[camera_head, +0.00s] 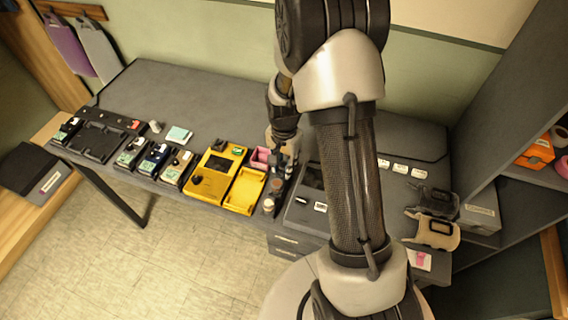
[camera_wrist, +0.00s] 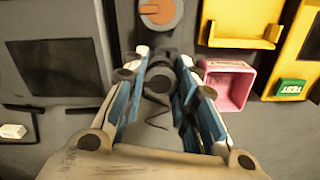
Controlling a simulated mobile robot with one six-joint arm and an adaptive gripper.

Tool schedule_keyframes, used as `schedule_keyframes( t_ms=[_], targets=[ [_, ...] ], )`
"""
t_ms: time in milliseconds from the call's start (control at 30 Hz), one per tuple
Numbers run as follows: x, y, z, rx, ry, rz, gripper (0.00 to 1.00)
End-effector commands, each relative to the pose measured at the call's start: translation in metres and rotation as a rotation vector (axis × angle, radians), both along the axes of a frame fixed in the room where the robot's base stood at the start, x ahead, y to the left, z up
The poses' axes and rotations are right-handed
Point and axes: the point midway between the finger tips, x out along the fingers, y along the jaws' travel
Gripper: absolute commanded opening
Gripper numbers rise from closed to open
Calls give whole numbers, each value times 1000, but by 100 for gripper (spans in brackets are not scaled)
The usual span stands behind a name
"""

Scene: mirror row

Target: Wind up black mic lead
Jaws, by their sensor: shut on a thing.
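My gripper (camera_wrist: 160,72) reaches in from the bottom of the wrist view, its blue-padded fingers on either side of a dark round piece. I take this piece to be part of the black mic lead (camera_wrist: 157,117); a thin black bent strand shows below it, between the fingers. The fingers are shut on it, though the exact contact is hard to see. In the head view my gripper (camera_head: 284,148) is over the middle of the bench, by the pink box, and the lead cannot be made out there.
Beside the gripper are a pink open box (camera_wrist: 228,84), a yellow tray (camera_wrist: 240,38), and a dark unit with a screen (camera_wrist: 56,67). An orange-brown round thing (camera_wrist: 160,12) lies ahead. Small devices in black trays (camera_head: 134,153) fill the bench's left; its back left is clear.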

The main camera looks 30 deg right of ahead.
Motion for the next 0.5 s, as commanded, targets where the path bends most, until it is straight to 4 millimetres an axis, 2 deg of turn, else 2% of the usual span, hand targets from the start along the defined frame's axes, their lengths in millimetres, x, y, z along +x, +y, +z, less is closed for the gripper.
schedule_keyframes(
  t_ms=[233,500],
  targets=[
    [0,0,0,0,0,-42,8],
    [0,0,0,0,0,-435,8]
  ],
)
